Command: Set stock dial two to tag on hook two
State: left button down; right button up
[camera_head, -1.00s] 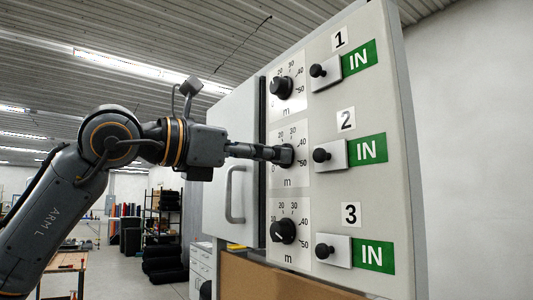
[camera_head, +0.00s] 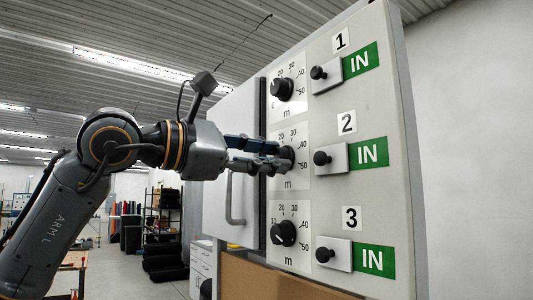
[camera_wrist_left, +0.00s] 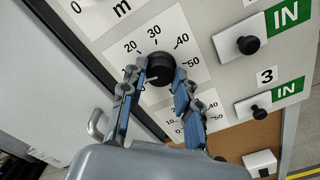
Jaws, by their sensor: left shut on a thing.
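Dial two is a black knob (camera_wrist_left: 158,70) on a white scale plate (camera_head: 300,175) marked in m, in the middle row of the grey panel. It also shows in the head view (camera_head: 288,157). My left gripper (camera_head: 282,156) reaches in from the left and is shut on this knob. In the wrist view its fingers (camera_wrist_left: 159,78) stand on either side of the knob. I cannot read the knob's pointer for sure. No hooks or hanging tags show in these frames. My right gripper is not in view.
Dial one (camera_head: 282,89) is above and dial three (camera_head: 283,232) below. To the right, black pull knobs (camera_head: 322,158) sit on plates with green IN labels (camera_head: 367,153). A door with a handle (camera_head: 234,195) stands left of the panel. Shelving (camera_head: 163,225) is farther back.

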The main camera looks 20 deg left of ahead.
pick_arm(q)
jog(key=shift+m, duration=0.7)
jog(key=c, duration=1)
grip_release()
jog(key=v, duration=1.2)
jog(key=shift+w, duration=0.1)
